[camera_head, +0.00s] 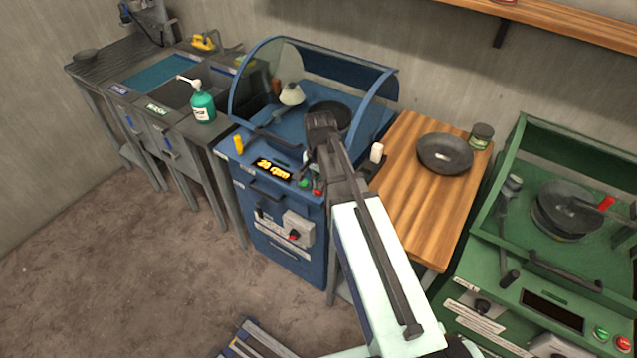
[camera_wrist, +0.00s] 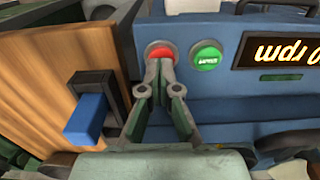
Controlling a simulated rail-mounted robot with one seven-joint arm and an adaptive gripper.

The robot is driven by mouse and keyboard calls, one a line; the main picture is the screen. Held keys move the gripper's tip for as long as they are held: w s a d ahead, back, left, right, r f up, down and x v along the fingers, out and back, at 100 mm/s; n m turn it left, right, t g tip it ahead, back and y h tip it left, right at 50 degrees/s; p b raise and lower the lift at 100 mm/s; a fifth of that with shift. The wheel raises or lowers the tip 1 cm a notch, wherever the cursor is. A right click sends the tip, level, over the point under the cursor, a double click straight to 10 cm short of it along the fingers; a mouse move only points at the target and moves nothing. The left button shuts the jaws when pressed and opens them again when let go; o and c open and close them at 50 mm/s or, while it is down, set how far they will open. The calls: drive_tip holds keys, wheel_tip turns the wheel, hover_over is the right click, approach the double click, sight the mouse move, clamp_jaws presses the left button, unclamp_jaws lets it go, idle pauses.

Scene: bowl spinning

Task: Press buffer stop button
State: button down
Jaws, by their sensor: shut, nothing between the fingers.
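The blue machine (camera_head: 290,222) has a lit orange display (camera_head: 273,168) reading 20 rpm. Beside the display on its front panel are a green button (camera_head: 304,183) and a red button (camera_head: 317,193). In the wrist view, the red button (camera_wrist: 160,50) is next to the green button (camera_wrist: 207,56), and the display (camera_wrist: 283,50) appears upside down. My gripper (camera_wrist: 160,64) is shut and empty, its fingertips overlapping the lower part of the red button in the picture. I cannot tell whether they touch it. In the head view my arm largely hides the fingers.
A wooden counter (camera_head: 405,215) with a dark pan (camera_head: 445,153) stands right of the blue machine. A green machine (camera_head: 540,255) with its own green and red buttons is at far right. A sink unit with a green bottle (camera_head: 203,104) is left. A blue block (camera_wrist: 86,120) shows in the wrist view.

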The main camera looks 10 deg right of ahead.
wheel_tip(320, 180, up, 12)
drive_tip(key=b, duration=0.3)
drive_tip(key=shift+f, duration=0.15)
idle(0.7)
drive_tip(key=s+a+f+n, duration=0.1)
drive_tip(key=f, duration=0.3)
drive_tip(key=s+f+n+g+b, duration=0.1)
drive_tip(key=s+f, duration=0.1)
drive_tip(key=f, duration=0.3)
drive_tip(key=s+a+f+n+h+b, duration=0.1)
drive_tip(key=s+f+n, duration=0.1)
drive_tip(key=f, duration=0.2)
drive_tip(key=shift+s+a+f+g, duration=0.15)
drive_tip(key=shift+a+f+g, duration=0.15)
drive_tip(key=shift+a+f, duration=0.1)
drive_tip(key=s+d+f+n+g, duration=0.1)
drive_tip(key=s+f+n+g, duration=0.15)
drive_tip(key=s+f, duration=1)
drive_tip(key=s+d+f+n+g, duration=0.1)
drive_tip(key=s+f+n, duration=0.2)
drive_tip(key=s+f, duration=0.95)
drive_tip(key=s+f+g+y, duration=0.1)
drive_tip(key=s+f, duration=0.8)
drive_tip(key=s, duration=0.3)
drive_tip(key=shift+s+d+f+g, duration=0.15)
drive_tip(key=shift+f+g, duration=0.05)
drive_tip(key=shift+g, duration=0.15)
idle(0.6)
